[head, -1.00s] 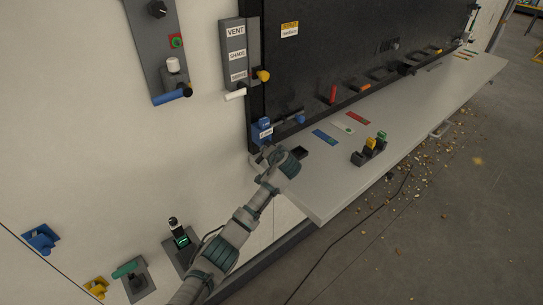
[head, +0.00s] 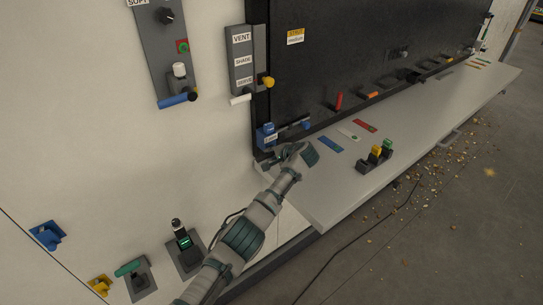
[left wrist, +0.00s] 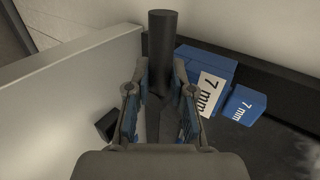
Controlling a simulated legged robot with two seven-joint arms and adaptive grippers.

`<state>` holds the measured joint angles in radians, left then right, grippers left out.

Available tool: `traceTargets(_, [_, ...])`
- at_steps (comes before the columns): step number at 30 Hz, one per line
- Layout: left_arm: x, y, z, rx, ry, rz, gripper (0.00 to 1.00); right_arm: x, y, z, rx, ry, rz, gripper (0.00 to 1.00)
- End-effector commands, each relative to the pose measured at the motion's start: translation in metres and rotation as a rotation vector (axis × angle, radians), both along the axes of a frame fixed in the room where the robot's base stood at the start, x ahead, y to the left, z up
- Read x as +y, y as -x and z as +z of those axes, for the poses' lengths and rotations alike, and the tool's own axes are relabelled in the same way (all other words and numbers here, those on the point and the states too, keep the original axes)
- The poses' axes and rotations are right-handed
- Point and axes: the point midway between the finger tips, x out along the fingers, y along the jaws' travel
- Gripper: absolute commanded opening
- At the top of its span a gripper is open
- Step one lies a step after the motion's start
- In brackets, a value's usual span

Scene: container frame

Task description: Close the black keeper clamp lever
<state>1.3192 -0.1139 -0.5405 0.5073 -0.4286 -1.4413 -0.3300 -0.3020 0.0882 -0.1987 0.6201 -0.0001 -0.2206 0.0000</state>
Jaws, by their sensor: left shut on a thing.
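The black lever (left wrist: 162,48) shows in the left wrist view as a dark round bar with a narrower dark part below it. My left gripper (left wrist: 160,88) is shut on it, one finger on each side. In the head view my left gripper (head: 272,158) is at the near corner of the black panel, by the left end of the shelf. There the gripper and wrist hide the lever. The blue block marked 7 mm (left wrist: 206,78) is right beside the lever in the left wrist view. My right gripper is not in view.
The pale shelf (head: 325,195) runs along the black panel (head: 350,60). A stand with yellow and green knobs (head: 374,158) sits on it. A small dark block (left wrist: 107,124) is left of the gripper. Wall controls (head: 178,80) are at upper left.

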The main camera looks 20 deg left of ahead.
Motion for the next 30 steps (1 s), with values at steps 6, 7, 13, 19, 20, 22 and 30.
traceTargets(6, [-0.004,0.0,0.001,0.011,-0.007,-0.01,0.0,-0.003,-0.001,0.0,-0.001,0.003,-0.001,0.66])
traceTargets(7, [-0.004,0.0,0.001,0.012,-0.008,-0.009,0.0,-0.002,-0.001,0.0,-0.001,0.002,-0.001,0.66])
traceTargets(13, [-0.004,0.0,0.001,0.012,-0.008,-0.009,0.0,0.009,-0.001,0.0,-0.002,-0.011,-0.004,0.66])
traceTargets(19, [-0.003,0.0,0.001,0.011,-0.007,-0.007,0.33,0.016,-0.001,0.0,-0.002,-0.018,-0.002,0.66])
traceTargets(20, [-0.003,0.0,0.001,0.011,-0.007,-0.007,0.33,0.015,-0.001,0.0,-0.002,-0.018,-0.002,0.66])
traceTargets(22, [-0.003,0.0,0.001,0.011,-0.007,-0.007,0.33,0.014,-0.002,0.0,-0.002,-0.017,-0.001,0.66])
traceTargets(30, [-0.014,0.007,0.008,0.009,-0.007,-0.009,0.33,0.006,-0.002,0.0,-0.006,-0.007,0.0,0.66])
